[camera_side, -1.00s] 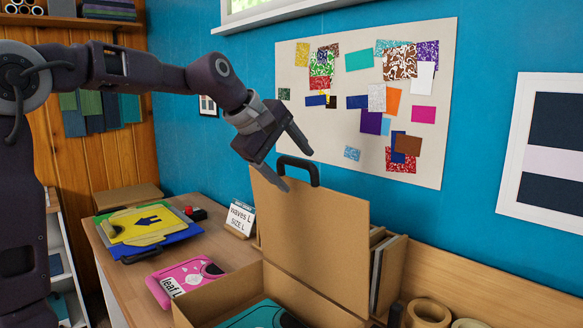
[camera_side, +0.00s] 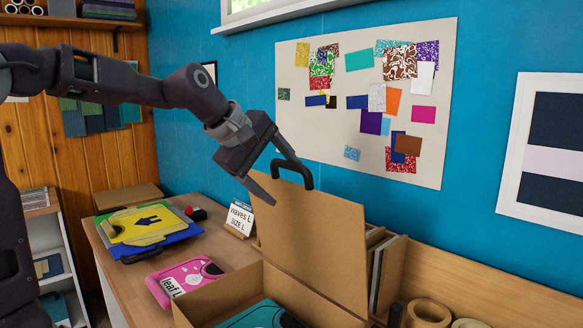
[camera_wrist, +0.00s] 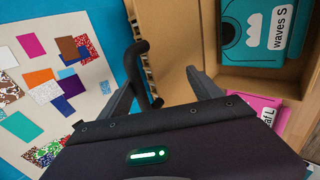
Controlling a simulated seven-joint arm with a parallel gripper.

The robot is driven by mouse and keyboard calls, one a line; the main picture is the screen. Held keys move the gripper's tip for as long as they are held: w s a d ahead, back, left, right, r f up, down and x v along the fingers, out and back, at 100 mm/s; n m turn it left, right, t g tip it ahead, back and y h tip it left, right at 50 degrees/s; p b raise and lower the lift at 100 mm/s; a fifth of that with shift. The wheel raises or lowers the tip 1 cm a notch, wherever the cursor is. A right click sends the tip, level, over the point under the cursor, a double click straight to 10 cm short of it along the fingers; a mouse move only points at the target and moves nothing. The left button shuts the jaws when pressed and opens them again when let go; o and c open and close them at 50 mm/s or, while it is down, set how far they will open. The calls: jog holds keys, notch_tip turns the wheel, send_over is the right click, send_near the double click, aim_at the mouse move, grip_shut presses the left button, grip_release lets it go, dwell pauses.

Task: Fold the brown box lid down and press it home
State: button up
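The brown box (camera_side: 221,299) sits open on the bench, with a teal case marked "waves S" (camera_wrist: 255,35) inside it. Its brown lid (camera_side: 318,238) stands nearly upright at the back, with a black handle (camera_side: 292,172) on its top edge. My gripper (camera_side: 285,182) is open at the top of the lid beside the handle. In the wrist view my spread fingers (camera_wrist: 161,78) have the lid's edge and part of the handle between them. I cannot tell whether either finger touches the lid.
A pink "leaf L" case (camera_side: 185,280) lies left of the box. A "waves L" sign (camera_side: 239,218), a yellow folder (camera_side: 143,226) and a red button (camera_side: 195,213) are further back. Panels (camera_side: 388,270) and rolls (camera_side: 430,312) stand right of the lid.

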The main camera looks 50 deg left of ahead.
jog(key=s+f, duration=0.3)
jog(key=s, duration=0.4)
jog(key=s+f, duration=0.4)
jog(key=s, duration=0.2)
jog(key=shift+s, duration=0.35)
dwell(2.3)
dwell(0.4)
jog(key=v, duration=0.9)
dwell(0.3)
jog(key=s+d+f+m+g, duration=0.1)
jog(key=s+d+f+m, duration=0.2)
jog(key=m, duration=0.6)
jog(key=s+d+f+m+g, duration=0.2)
jog(key=s+d+f+m, duration=0.2)
jog(key=f+m, duration=0.4)
jog(key=shift+s+d+m, duration=0.2)
jog(key=shift+d+m, duration=0.1)
jog(key=shift+m, duration=0.2)
